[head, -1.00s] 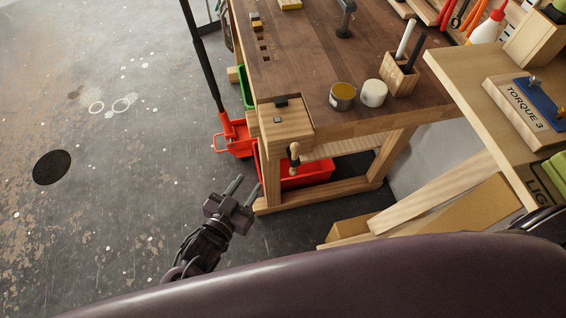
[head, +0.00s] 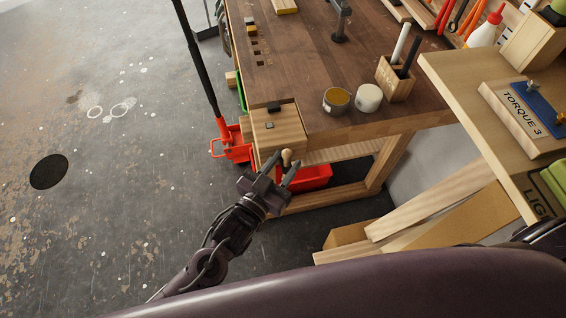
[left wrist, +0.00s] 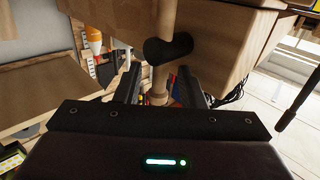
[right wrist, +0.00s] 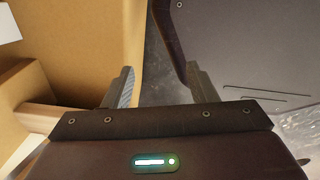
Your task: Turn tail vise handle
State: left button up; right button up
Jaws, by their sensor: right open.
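The tail vise (head: 277,130) is a pale wooden block at the bench's near left corner. Its handle (head: 287,156) is a thin wooden bar with a rounded knob, hanging below the front of the block. In the left wrist view the handle (left wrist: 160,84) stands about upright through a dark round hub (left wrist: 169,49). My left gripper (head: 284,164) is open at the handle's lower end. In the left wrist view its fingers lie either side of the bar, apart from it. My right gripper (right wrist: 161,87) is open and empty, seen only in its wrist view.
A red crate (head: 317,178) sits under the bench. A red pallet jack (head: 230,140) stands left of it. A tin (head: 336,101), a white pot (head: 368,98) and a pen block (head: 396,79) stand on the bench.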

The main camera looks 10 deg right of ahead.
pick_arm(q)
jog(key=c, duration=0.7)
grip_shut()
jog(key=shift+r+p, duration=0.2)
jog(key=shift+p, duration=0.6)
jog(key=m+g+y+p, duration=0.1)
jog(key=p, duration=0.3)
jog(key=d+m+g+y+p, duration=0.1)
jog(key=m+y+p, duration=0.1)
jog(key=p, duration=0.1)
jog(key=shift+d+r+p, duration=0.15)
jog(key=shift+d+p, duration=0.05)
jog(key=shift+p, duration=0.2)
jog(key=shift+d+f+m+g+y+p, duration=0.25)
jog(key=shift+m+y+p, duration=0.3)
jog(key=shift+p, duration=0.3)
jog(key=shift+f, duration=0.1)
pick_arm(e)
notch_tip(320, 180, up, 12)
jog(key=shift+w+a+f, duration=0.15)
jog(key=shift+w+f, duration=0.05)
jog(key=shift+a, duration=0.1)
pick_arm(q)
jog(key=o, duration=0.7)
grip_release()
pick_arm(e)
jog(key=shift+a, duration=0.1)
